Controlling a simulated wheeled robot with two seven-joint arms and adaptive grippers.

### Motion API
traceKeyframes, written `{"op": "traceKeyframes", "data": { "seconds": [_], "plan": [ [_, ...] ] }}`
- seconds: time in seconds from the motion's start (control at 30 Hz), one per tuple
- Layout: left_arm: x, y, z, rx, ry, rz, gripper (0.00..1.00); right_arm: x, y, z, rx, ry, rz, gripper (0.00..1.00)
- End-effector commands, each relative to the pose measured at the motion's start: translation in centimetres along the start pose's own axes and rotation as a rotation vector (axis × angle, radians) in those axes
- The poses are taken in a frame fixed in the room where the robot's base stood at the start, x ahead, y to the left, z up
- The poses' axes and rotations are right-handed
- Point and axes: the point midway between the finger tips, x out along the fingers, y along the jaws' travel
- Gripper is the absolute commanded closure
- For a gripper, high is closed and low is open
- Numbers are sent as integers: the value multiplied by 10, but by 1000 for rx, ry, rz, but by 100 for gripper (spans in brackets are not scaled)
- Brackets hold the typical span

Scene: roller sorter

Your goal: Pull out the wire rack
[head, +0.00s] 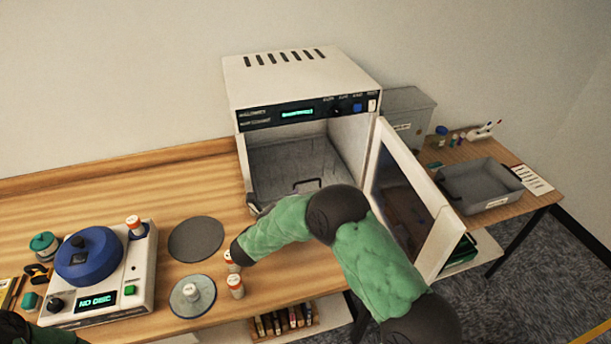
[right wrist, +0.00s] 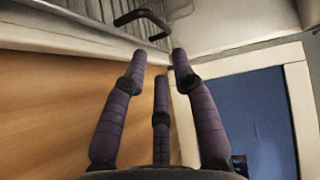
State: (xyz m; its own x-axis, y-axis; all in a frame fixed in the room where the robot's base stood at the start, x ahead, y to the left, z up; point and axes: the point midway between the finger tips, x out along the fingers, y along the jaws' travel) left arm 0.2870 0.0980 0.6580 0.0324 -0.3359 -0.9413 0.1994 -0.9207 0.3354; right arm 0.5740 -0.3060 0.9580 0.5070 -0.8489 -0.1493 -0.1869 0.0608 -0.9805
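The wire rack (head: 290,163) lies inside the white oven (head: 290,75), whose door (head: 410,200) stands open to the right. The rack's dark handle (head: 307,184) shows at the oven mouth in the head view. In the right wrist view the handle (right wrist: 145,18) is just beyond my fingertips, at the top. My right gripper (right wrist: 160,60) has its three fingers apart and empty, short of the handle and not around it. In the head view my green right arm hides most of that gripper. My left gripper is out of view; only part of its arm shows at bottom left.
A blue-topped centrifuge (head: 90,255) stands on the wooden bench at left. A grey tray (head: 480,185) sits right of the door.

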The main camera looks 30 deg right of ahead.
Motion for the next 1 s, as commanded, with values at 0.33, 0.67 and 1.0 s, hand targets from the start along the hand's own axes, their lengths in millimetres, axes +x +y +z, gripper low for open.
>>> {"op": "traceKeyframes", "data": {
  "seconds": [0.33,0.67,1.0],
  "plan": [
    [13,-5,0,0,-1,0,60,54,3,-1,1,5,1,73],
    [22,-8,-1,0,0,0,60,97,2,0,0,1,1,73],
    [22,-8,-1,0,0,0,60,105,0,0,-1,0,0,73]
  ]
}}
